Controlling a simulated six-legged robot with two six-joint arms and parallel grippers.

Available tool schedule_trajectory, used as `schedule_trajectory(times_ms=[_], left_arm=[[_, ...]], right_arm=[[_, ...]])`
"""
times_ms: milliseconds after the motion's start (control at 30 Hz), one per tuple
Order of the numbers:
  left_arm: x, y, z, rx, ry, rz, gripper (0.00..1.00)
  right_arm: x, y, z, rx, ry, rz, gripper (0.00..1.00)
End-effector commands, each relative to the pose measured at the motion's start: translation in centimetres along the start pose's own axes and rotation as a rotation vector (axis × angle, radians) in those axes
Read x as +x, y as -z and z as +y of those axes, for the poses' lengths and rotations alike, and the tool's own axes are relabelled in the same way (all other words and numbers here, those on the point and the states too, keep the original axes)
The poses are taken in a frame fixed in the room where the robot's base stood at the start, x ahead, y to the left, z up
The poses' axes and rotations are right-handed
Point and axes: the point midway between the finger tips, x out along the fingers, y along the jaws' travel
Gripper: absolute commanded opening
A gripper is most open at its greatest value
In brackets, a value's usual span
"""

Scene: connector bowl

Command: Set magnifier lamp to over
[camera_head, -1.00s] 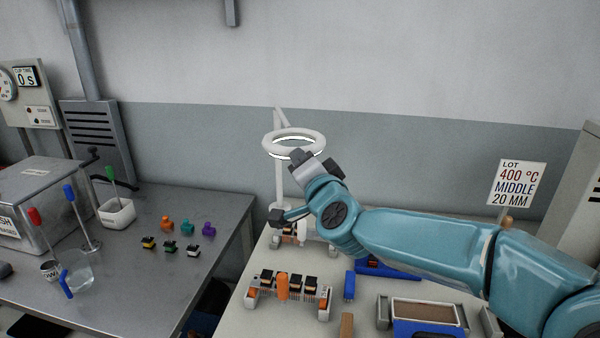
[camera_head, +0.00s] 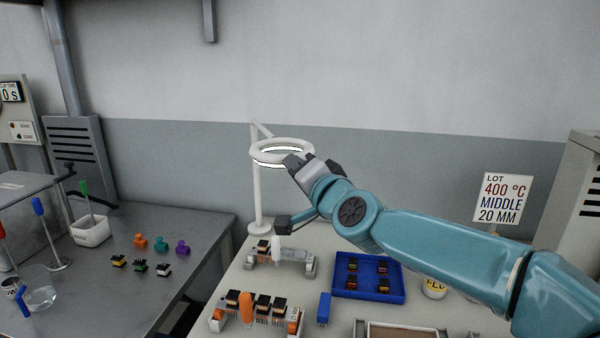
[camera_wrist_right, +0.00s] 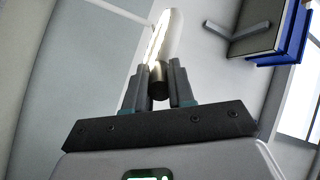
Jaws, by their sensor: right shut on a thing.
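The white magnifier lamp (camera_head: 257,190) stands at the back left of the light table, with a thin post and a lit ring head (camera_head: 281,153). The ring is up high, left of and touching my right gripper (camera_head: 296,165). In the right wrist view, my right gripper (camera_wrist_right: 160,85) is shut on a dark, round knob or handle (camera_wrist_right: 159,82) at the edge of the glowing ring (camera_wrist_right: 165,37). The fingertips are partly hidden in the head view. My left gripper is in neither view.
A white fixture (camera_head: 284,258) sits below the ring. A rack with black connectors and orange parts (camera_head: 255,312) is in front of it. A blue tray (camera_head: 343,290) with several connectors lies under my right arm. A sign (camera_head: 501,198) stands right. A dark bench (camera_head: 100,290) is left.

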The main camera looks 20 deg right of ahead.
Motion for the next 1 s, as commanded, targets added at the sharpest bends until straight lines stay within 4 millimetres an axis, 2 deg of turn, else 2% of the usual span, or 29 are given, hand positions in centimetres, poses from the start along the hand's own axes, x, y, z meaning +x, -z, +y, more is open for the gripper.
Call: schedule_trajectory(times_ms=[367,400,433,467,800,867,1000], left_arm=[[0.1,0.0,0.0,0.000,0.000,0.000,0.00],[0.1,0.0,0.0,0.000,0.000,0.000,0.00],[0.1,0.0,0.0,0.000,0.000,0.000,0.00],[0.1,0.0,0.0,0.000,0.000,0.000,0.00],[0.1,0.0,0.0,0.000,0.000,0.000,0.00],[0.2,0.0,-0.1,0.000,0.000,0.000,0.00],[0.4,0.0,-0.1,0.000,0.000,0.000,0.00]], right_arm=[[0.0,0.3,0.4,0.002,-0.007,0.007,0.00],[0.0,0.4,0.5,0.002,-0.007,0.008,0.33],[0.0,0.4,0.5,0.002,-0.007,0.008,0.43],[0.0,0.4,0.5,0.002,-0.006,0.008,0.48],[-0.4,0.5,0.4,0.002,-0.002,0.006,0.48],[-1.0,0.6,0.3,0.002,-0.001,0.007,0.48],[-3.8,0.6,0.2,0.002,0.000,0.008,0.48]])
